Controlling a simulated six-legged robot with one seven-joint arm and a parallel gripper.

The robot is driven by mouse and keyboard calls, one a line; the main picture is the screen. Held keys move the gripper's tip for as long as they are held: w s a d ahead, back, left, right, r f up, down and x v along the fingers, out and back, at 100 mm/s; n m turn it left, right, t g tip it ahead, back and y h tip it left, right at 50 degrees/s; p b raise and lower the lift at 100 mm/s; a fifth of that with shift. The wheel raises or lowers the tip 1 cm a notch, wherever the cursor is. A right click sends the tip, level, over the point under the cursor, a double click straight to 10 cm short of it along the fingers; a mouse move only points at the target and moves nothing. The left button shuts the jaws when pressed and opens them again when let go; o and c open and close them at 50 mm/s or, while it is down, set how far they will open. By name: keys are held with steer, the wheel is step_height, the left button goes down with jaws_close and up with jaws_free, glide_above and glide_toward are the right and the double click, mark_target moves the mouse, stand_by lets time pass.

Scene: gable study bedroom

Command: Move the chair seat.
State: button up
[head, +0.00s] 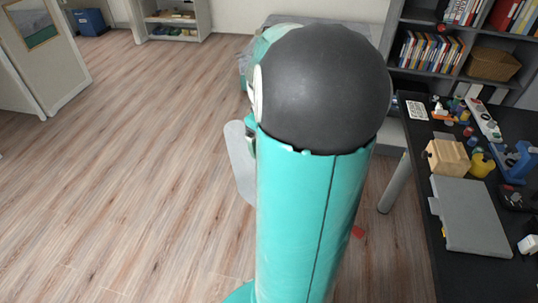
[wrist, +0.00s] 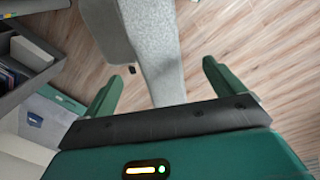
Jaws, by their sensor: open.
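The chair shows in the wrist view as a speckled grey padded part (wrist: 162,65), with a smoother grey part beside it on the left. My gripper (wrist: 163,70) is open, its two green fingers apart on either side of the padded part. The near end of that part lies between the fingers; I cannot tell whether either finger touches it. In the head view my teal arm hides most of the chair, and a light grey edge (head: 240,160), likely part of it, shows left of the arm. My gripper is hidden there.
A black desk (head: 448,272) on the right holds a grey laptop-like case (head: 470,215), a wooden block (head: 447,157) and several small items. A dark bookshelf (head: 425,45) stands behind. Wooden floor (head: 140,170) on the left is clear. A blue bin (head: 88,22) stands far left.

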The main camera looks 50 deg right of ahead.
step_height(320, 180, down, 7)
steer(key=shift+d, duration=0.3)
steer(key=shift+f, duration=0.1)
steer(key=c, duration=1.4)
